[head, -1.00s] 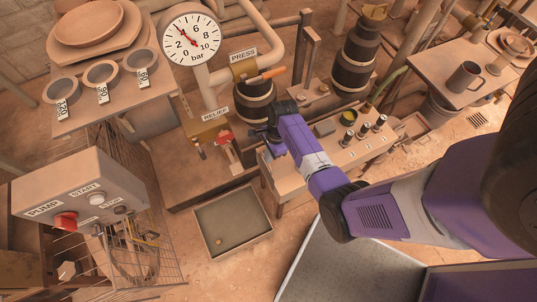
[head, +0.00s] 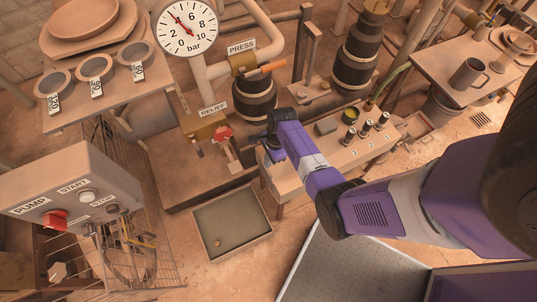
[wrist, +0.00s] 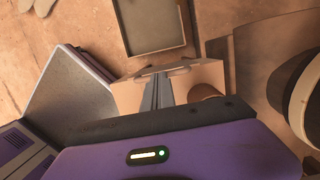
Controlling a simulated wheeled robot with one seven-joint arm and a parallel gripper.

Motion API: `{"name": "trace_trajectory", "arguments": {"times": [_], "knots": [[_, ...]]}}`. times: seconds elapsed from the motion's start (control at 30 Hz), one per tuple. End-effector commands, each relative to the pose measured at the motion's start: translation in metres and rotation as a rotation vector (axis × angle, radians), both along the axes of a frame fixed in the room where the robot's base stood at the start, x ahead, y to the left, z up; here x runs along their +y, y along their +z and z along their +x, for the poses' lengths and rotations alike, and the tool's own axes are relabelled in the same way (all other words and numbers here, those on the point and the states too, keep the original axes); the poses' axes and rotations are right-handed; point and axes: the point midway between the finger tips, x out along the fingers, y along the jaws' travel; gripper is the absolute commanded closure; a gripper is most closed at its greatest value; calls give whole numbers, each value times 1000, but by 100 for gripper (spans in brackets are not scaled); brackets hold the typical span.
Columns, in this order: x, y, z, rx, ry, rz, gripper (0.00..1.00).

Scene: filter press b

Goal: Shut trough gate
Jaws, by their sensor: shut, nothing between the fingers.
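I cannot pick out the trough gate for certain in either view. A shallow grey tray (head: 232,224) lies on the floor left of the bench, and its near part shows at the top of the wrist view (wrist: 151,48). My gripper (head: 262,141) is above the left end of the bench, right of the red relief handle (head: 223,134). In the wrist view its grey fingers (wrist: 156,88) are together and empty. A tan surface (wrist: 198,76) shows behind them. I cannot tell whether the fingers touch it.
A dark banded barrel (head: 254,97) stands behind my gripper. The pump control box (head: 75,192) is at the left. Bare floor (head: 285,232) lies between tray and bench.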

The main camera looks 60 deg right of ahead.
Motion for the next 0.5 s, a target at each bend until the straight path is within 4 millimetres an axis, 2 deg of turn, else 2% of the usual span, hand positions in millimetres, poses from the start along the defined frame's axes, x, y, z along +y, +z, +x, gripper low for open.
{"name": "trace_trajectory", "arguments": {"times": [0.03, 0.23, 0.37, 0.5], "knots": [[2, -8, -3, 3, 1, -1, 100], [1, -4, -4, 5, 3, -1, 100], [-1, 9, -5, 4, 3, -2, 100], [-7, 30, -5, 1, 3, -1, 100]]}}
